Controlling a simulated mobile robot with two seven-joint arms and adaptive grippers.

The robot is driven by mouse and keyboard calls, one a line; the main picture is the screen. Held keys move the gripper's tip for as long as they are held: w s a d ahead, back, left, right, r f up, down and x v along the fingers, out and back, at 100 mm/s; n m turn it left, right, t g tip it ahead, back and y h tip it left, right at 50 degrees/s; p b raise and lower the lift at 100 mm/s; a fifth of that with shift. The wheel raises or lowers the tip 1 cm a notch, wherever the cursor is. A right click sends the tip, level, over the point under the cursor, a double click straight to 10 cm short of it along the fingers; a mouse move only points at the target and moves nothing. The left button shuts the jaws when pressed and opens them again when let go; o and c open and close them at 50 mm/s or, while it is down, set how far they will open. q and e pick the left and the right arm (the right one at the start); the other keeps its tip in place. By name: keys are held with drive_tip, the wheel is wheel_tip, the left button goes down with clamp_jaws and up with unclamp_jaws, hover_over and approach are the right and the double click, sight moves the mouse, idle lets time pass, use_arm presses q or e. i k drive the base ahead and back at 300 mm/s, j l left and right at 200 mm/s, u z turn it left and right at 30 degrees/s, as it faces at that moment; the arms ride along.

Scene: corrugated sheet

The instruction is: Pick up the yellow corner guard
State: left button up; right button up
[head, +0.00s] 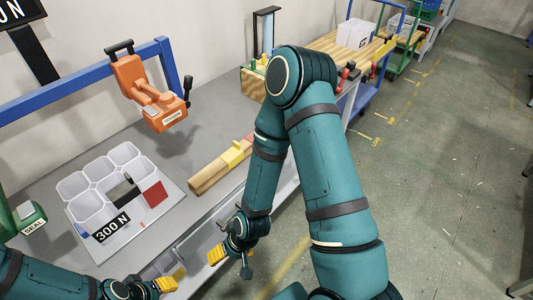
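A small yellow piece that looks like the corner guard (233,154) sits over the edge of a long wooden bar (208,177) on the grey bench. My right gripper (232,262) is in front of the bench edge, below and nearer than the bar, apart from the yellow piece. Its fingers are spread, with nothing between them. My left gripper (165,285) is at the bottom edge, left of the right one. It is partly cut off, and its finger gap cannot be made out.
A white tray rack (110,180) with a "300 N" label and an orange tensioner (147,95) hanging from a blue frame (75,90) are on the left. A green "SEAL" tool (25,220) is at the far left. Carts stand behind; open floor (450,190) lies right.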

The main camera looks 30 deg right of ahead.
sight(235, 154)
drive_tip(key=z, duration=0.75)
drive_tip(key=u, duration=1.1)
drive_tip(key=z, duration=1.1)
